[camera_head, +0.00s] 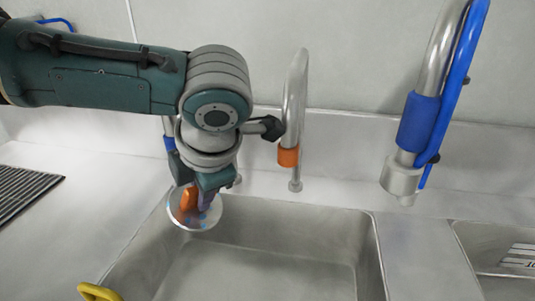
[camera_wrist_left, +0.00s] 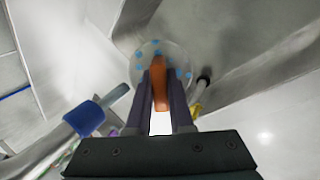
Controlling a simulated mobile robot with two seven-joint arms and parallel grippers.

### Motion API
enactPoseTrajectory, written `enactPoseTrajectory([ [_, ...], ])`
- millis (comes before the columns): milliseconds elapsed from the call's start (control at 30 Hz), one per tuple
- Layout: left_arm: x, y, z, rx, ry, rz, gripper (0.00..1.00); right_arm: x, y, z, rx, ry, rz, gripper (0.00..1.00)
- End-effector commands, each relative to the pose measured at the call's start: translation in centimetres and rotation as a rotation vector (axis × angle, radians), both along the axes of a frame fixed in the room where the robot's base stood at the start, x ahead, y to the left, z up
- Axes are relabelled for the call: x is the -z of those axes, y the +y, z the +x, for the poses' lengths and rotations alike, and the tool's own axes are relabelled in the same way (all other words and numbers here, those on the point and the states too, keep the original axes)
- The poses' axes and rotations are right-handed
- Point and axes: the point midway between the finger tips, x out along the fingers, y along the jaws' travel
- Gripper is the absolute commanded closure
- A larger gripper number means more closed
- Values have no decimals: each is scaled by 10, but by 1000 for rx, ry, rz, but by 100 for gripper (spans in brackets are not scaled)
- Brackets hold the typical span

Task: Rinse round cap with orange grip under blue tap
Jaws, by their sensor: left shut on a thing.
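The round cap (camera_head: 213,219) is a pale disc with several blue spots and an upright orange grip (camera_head: 188,200). My left gripper (camera_head: 197,190) is shut on the orange grip, with the disc below the fingers, at the sink's back left corner. In the left wrist view the orange grip (camera_wrist_left: 159,85) sits between the fingers in front of the spotted cap (camera_wrist_left: 178,57). A blue-banded tap (camera_head: 169,143) is mostly hidden behind my left arm; a blue-sleeved tap (camera_wrist_left: 84,118) shows in the left wrist view. My right gripper is not in view.
An orange-banded tap (camera_head: 289,157) stands behind the sink (camera_head: 373,254). A big tap with a blue sleeve and hose (camera_head: 418,122) stands to the right. A yellow item (camera_head: 99,292) is at the front left. A dark ribbed mat (camera_head: 25,192) lies left. The visible basin is clear.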

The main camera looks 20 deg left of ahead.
Motion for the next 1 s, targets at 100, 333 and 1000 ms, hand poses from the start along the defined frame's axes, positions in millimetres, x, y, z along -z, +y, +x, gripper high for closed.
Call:
enactPoseTrajectory([
  [100,-2,-24,-1,40,-3,-21,100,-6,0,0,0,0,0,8],
  [333,-2,-43,-6,38,-3,-21,100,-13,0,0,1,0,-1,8],
  [1000,0,-67,-14,25,-4,-13,100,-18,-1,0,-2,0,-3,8],
])
